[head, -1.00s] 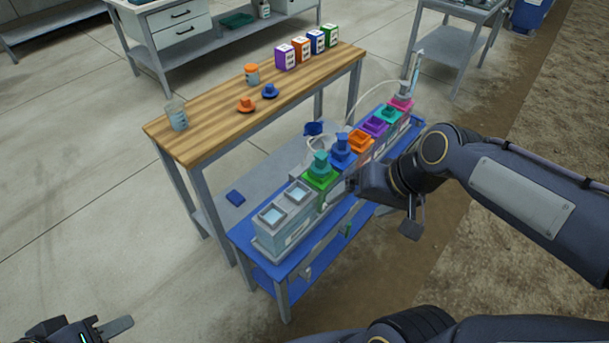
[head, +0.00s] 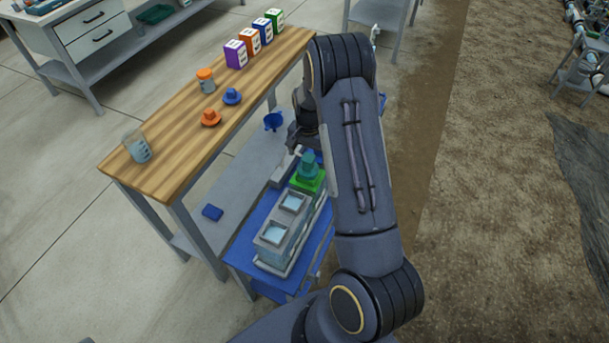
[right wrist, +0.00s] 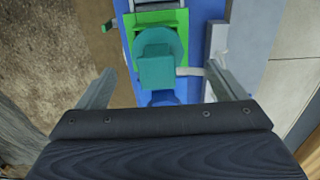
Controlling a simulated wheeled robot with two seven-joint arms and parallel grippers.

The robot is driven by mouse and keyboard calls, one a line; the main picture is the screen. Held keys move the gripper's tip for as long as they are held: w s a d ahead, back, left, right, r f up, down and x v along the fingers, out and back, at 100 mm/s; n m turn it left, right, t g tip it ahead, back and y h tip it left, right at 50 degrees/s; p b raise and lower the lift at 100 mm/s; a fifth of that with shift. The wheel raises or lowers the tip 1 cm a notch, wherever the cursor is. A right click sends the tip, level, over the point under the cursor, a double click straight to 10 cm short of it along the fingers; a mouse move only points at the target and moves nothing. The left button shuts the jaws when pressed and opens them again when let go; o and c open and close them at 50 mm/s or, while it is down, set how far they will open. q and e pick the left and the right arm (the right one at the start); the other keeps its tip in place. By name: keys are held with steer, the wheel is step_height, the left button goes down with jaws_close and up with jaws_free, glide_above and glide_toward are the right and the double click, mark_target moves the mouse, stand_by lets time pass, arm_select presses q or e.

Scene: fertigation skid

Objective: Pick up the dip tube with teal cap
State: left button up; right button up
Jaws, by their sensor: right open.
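In the right wrist view the teal cap (right wrist: 157,68) is seen from above, between and beyond the two fingers. Its tube below is hidden. My right gripper (right wrist: 160,85) is open and empty, with one finger on each side of the cap and visible gaps. In the head view my right arm hides most of this gripper. My left gripper is not in view.
The clear containers (head: 272,236) stand at the near end of the blue bench (head: 244,250). The wooden table (head: 180,160) on the left carries a jar, orange and blue caps, and several coloured boxes.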

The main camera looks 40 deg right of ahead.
mark_target(308, 166)
step_height(308, 166, down, 6)
steer(key=shift+s+r+p, duration=0.1)
steer(key=shift+s+p, duration=0.05)
steer(key=shift+p, duration=0.45)
steer(key=c, duration=1.4)
